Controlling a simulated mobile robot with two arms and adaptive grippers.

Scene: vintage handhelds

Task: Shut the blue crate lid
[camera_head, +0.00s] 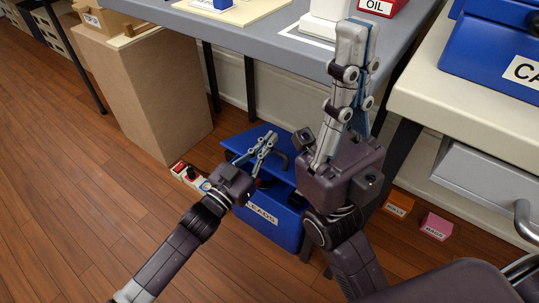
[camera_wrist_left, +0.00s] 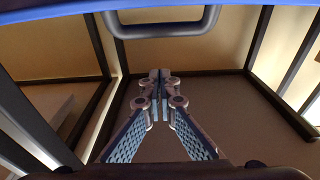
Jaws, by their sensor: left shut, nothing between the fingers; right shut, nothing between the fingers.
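The blue crate (camera_head: 287,232), labelled LEADS, stands on the floor under the grey table. Its blue lid (camera_head: 240,142) is raised, with a dark handle (camera_head: 281,160). In the left wrist view the lid edge (camera_wrist_left: 50,12) and handle (camera_wrist_left: 165,30) cross the top. My left gripper (camera_head: 270,140) is shut and empty, in front of the raised lid in the head view; I cannot tell whether it touches. It also shows in the left wrist view (camera_wrist_left: 160,78). My right gripper (camera_head: 357,28) is shut and empty, pointing up by the table edge, hiding part of the crate's right side.
The grey table (camera_head: 275,48) overhangs the crate. A cardboard box (camera_head: 150,100) stands to the left. A power strip (camera_head: 189,177) lies beside the crate. Orange (camera_head: 398,204) and pink (camera_head: 436,226) blocks lie right, below a pale bench (camera_head: 465,105). The floor (camera_head: 60,190) at left is clear.

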